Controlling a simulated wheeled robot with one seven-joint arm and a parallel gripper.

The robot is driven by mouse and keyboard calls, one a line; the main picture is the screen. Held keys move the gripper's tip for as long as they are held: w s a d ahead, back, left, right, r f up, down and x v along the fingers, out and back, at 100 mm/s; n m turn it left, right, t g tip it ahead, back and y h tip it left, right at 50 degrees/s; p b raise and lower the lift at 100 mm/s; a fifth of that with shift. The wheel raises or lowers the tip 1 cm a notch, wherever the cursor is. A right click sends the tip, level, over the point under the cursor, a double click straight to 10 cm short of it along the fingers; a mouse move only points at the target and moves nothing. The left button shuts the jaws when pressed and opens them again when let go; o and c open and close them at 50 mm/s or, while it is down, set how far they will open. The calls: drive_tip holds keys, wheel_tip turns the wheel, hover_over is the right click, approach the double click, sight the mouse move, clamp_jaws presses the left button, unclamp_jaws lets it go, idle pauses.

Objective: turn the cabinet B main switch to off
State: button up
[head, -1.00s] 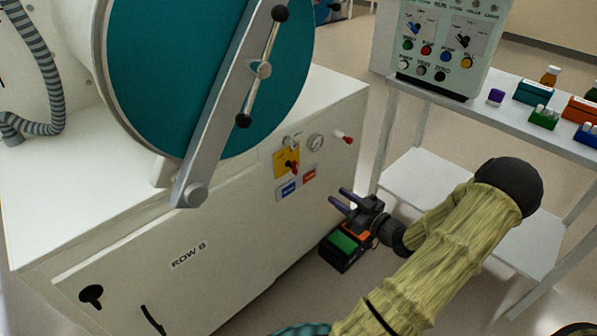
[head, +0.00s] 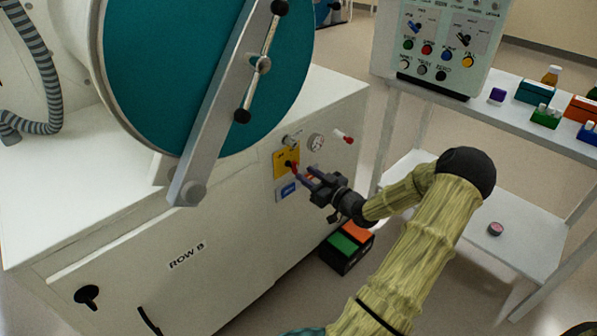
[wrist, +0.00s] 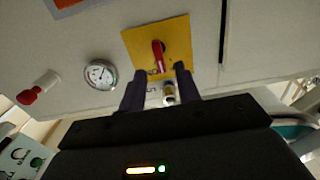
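The main switch is a red handle (head: 292,166) on a yellow plate (head: 280,157) on the front of the white cabinet (head: 225,235), which is lettered ROW B. In the wrist view the red handle (wrist: 158,55) points roughly up and down the picture on the yellow plate (wrist: 178,35). My gripper (head: 303,175) is open and empty, its two dark fingers apart, close to the plate at its lower right. In the wrist view the fingers of my gripper (wrist: 160,85) straddle the line of the handle, with their tips just short of it. I cannot tell whether they touch anything.
A gauge (head: 315,142), a red-tipped knob (head: 343,137) and a silver fitting (head: 292,139) sit near the switch. A blue label (head: 287,190) is below. The big teal door (head: 190,80) overhangs upper left. A two-colour box (head: 348,245) stands on the floor; a shelf table is right.

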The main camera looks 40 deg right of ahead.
sight(297, 168)
drive_tip(key=w, duration=0.4)
drive_tip(key=shift+w+a, duration=0.2)
drive_tip(key=shift+w, duration=0.05)
clamp_jaws()
